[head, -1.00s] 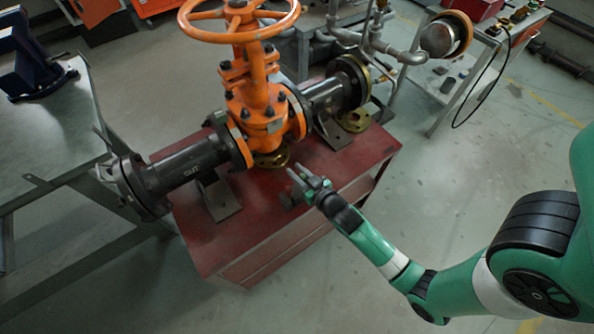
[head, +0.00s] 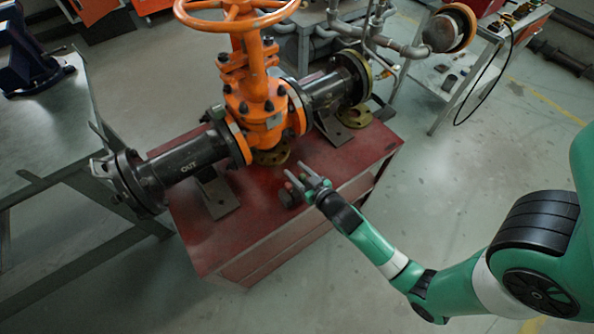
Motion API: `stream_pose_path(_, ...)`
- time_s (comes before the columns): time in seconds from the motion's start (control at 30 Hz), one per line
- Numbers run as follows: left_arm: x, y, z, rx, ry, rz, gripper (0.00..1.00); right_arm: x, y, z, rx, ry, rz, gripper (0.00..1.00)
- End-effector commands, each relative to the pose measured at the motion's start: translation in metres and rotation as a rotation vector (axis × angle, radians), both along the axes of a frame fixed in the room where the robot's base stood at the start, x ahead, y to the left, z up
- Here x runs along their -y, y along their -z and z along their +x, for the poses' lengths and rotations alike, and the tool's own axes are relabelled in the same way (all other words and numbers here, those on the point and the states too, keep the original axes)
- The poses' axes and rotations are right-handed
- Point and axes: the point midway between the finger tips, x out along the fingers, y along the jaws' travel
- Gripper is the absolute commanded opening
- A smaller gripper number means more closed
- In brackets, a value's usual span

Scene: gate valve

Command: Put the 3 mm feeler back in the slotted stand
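My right gripper (head: 297,174) is over the front right part of the red cabinet top, with its two fingers spread apart. A small dark block (head: 289,194) stands on the cabinet top just beside and below the fingers. It may be the slotted stand, but its slots are too small to make out. I cannot pick out the 3 mm feeler; it is too small to see or hidden by the gripper. My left gripper is not in view.
The orange gate valve (head: 262,122) with dark flanged pipes stands on the red cabinet (head: 240,240), just behind my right gripper. A grey workbench (head: 50,125) is at the left. A trolley (head: 487,62) stands at the upper right. The cabinet top's front is mostly clear.

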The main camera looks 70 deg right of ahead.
Motion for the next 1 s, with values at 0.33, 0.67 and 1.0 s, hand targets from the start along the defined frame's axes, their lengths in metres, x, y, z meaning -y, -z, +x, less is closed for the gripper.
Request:
stream_pose_path(0.33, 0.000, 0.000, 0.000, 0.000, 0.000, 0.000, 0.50, 0.000, 0.000, -0.001, -0.001, 0.000, 0.001, 0.62)
stream_pose_path(0.67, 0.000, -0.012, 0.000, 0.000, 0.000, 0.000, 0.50, -0.029, -0.016, -0.044, -0.004, -0.003, 0.001, 0.62)
stream_pose_path(1.0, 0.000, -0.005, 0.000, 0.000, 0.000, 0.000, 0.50, -0.059, -0.033, -0.091, 0.000, -0.002, 0.000, 0.62)
